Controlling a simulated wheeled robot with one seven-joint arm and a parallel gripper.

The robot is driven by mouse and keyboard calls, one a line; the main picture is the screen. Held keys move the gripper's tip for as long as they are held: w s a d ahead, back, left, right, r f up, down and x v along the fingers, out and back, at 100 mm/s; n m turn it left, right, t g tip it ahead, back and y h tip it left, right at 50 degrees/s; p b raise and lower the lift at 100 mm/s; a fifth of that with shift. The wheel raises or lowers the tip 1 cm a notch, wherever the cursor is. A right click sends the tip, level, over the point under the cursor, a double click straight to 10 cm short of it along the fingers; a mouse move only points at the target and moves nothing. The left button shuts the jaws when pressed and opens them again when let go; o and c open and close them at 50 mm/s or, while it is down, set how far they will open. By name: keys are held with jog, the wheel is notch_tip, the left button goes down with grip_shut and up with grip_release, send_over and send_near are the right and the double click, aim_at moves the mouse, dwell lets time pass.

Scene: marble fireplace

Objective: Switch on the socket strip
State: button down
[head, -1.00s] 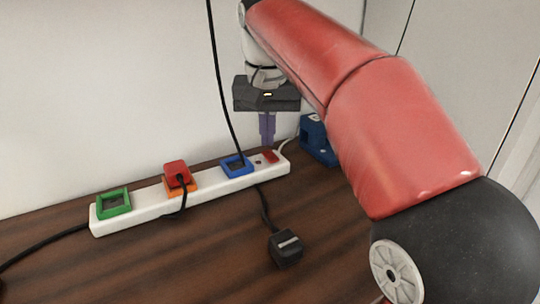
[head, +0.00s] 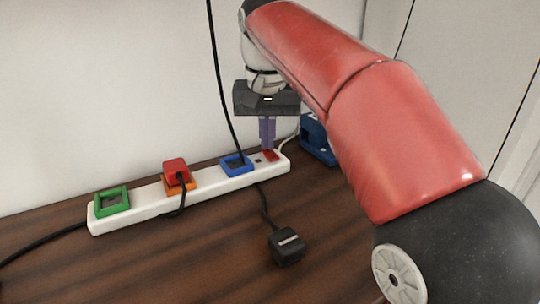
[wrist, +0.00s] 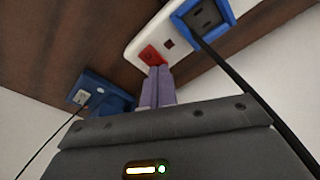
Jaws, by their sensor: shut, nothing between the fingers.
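The white socket strip (head: 140,208) lies on the wooden surface along the wall. It has a green-framed socket (head: 112,201), an orange one (head: 181,185) with a red plug in it, and a blue one (head: 236,165). A red switch (head: 271,155) is at its right end and also shows in the wrist view (wrist: 151,55). Beside the switch is a small dark red square (wrist: 169,43), which looks unlit. My gripper (head: 267,147) is shut and empty, pointing down. Its purple fingertips are at the switch's edge; I cannot tell whether they touch it.
A black plug (head: 286,246) lies loose in front of the strip. A blue box (head: 318,140) stands right of the strip, behind my arm. A black cable (head: 217,70) hangs down in front of the wall near the blue socket.

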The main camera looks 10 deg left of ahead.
jog(key=shift+f, duration=0.3)
notch_tip(320, 180, up, 5)
jog(key=p, duration=0.5)
jog(key=shift+r, duration=1.05)
